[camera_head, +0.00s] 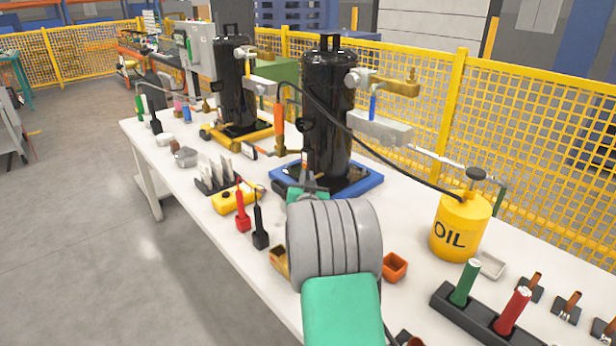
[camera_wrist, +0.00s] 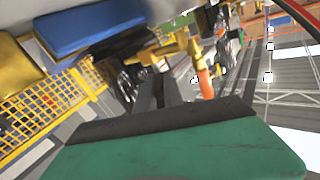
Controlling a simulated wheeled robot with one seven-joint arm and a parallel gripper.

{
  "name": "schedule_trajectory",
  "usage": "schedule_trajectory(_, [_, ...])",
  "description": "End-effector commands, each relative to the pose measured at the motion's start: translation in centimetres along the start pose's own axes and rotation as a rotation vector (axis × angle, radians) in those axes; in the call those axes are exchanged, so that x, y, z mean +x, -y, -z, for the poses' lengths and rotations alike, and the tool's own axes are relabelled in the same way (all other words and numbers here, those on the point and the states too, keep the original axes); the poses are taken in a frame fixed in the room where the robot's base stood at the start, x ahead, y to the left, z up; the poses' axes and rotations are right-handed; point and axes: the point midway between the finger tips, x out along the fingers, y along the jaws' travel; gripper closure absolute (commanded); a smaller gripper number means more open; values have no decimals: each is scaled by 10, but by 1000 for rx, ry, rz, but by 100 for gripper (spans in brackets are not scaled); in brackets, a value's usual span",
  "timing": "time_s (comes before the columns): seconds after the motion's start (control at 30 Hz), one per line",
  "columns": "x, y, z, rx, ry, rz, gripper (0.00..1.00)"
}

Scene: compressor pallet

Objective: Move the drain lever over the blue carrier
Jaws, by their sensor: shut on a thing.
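A tall black cylinder (camera_head: 328,110) stands upright in the blue carrier (camera_head: 367,186) on the white table. A brass valve (camera_head: 289,150) sticks out low on its left side, over the carrier's edge, with an orange upright handle (camera_head: 278,118) above. The wrist view is upside down and shows the blue carrier (camera_wrist: 90,27), the brass fitting (camera_wrist: 172,49) and the orange handle (camera_wrist: 204,84). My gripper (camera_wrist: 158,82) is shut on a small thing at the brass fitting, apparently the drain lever. Its fingers largely hide the grip; my arm hides them in the head view.
A second black cylinder (camera_head: 236,85) stands in a yellow carrier (camera_head: 212,135) farther back. A yellow oil can (camera_head: 461,228), an orange cup (camera_head: 394,267) and a black tool rack (camera_head: 480,318) are at right. A yellow mesh fence runs behind.

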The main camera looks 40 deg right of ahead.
Motion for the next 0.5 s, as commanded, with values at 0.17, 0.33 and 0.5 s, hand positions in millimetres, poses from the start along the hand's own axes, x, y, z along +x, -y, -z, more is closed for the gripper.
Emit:
schedule_trajectory(0.17, [0, 1, 0, 0, -1, 0, 100])
schedule_trajectory(0.33, [0, 0, 1, 0, -1, 0, 87])
schedule_trajectory(0.5, [0, 0, 0, 0, 0, -1, 73])
